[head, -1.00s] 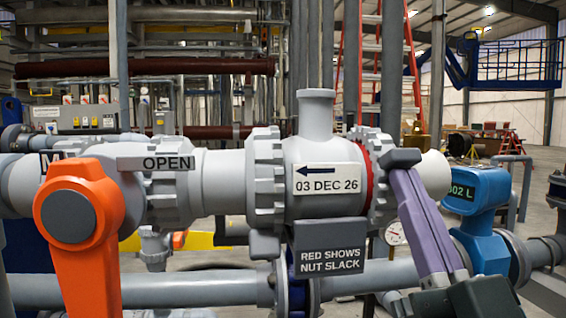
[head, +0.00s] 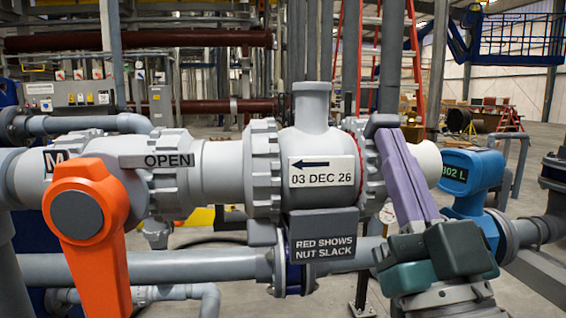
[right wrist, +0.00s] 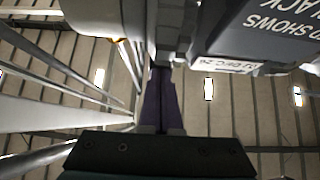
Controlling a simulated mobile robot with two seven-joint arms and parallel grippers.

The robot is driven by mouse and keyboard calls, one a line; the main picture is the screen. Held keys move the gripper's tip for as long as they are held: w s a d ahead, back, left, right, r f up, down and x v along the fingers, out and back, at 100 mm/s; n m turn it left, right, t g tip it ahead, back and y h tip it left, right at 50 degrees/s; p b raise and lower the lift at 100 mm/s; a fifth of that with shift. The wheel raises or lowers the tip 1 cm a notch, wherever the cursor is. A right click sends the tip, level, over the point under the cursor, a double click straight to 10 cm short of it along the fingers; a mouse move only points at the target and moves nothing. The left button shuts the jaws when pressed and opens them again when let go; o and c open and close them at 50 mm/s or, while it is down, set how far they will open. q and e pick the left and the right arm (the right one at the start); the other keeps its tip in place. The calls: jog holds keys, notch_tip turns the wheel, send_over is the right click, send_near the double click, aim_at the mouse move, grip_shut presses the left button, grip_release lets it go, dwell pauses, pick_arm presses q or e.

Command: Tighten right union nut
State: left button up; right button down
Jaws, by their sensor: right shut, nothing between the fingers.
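The right union nut (head: 371,180) is a grey ribbed ring at the right end of the pale grey valve body (head: 295,172). A thin red band (head: 359,150) shows between the nut and the body. My right gripper (head: 384,126) is shut and empty, with purple fingers and dark tips. Its fingers rise in front of the nut's right side and hide part of it; I cannot tell whether they touch it. In the right wrist view the purple fingers (right wrist: 160,100) point up at grey pipework. My left gripper is out of view.
A sign (head: 321,248) reading "RED SHOWS NUT SLACK" hangs below the body. An orange handle (head: 85,215) stands at left under an "OPEN" plate (head: 156,160). A blue fitting (head: 473,180) is close right of my gripper. A grey pipe (head: 190,267) runs below.

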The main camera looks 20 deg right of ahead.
jog(key=shift+w+a+r, duration=0.1)
jog(key=shift+r, duration=0.5)
jog(key=s+a+f+b, duration=0.1)
jog(key=s+f+b, duration=0.3)
jog(key=f, duration=0.3)
jog(key=shift+b, duration=0.3)
